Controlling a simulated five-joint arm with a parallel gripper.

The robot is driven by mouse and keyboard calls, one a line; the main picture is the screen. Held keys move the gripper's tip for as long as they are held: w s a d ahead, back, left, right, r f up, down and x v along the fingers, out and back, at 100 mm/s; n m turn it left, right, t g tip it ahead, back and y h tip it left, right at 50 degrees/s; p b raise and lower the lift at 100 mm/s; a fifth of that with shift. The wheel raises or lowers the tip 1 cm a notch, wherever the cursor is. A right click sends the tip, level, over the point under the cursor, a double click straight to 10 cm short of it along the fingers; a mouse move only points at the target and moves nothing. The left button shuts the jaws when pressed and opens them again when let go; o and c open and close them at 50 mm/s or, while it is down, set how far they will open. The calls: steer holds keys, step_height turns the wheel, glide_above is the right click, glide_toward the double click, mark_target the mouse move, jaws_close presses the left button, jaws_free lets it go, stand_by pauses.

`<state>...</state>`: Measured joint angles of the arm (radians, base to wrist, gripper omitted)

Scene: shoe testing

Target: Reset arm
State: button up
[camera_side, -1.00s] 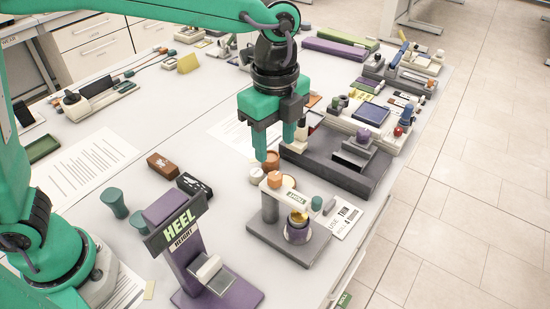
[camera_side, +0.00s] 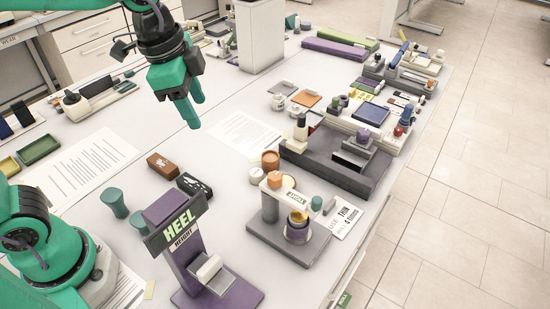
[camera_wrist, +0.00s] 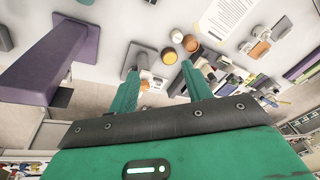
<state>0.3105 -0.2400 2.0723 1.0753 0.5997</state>
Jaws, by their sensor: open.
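My gripper (camera_side: 189,108) is green with a dark wrist. In the side view it hangs in the air above the back left part of the table, with nothing visible between its fingers. In the wrist view my gripper (camera_wrist: 158,82) has its two green fingers spread apart and empty. No object touches the fingers in either view.
A purple heel-height stand (camera_side: 183,245) and a grey press-like fixture (camera_side: 270,225) stand at the front. A dark fixture (camera_side: 330,170) is at the right. A white block (camera_side: 260,40) stands at the back. A paper sheet (camera_side: 243,135) lies on the clear middle.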

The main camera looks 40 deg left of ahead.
steer(key=s+a+f+n+t, duration=0.2)
steer(key=s+a+n+t, duration=0.1)
steer(key=s+a+n, duration=0.6)
steer(key=shift+a+f+n+y, duration=0.15)
steer(key=shift+a+n+y, duration=0.25)
steer(key=shift+a+n, duration=0.25)
steer(key=shift+d, duration=0.1)
stand_by(1.3)
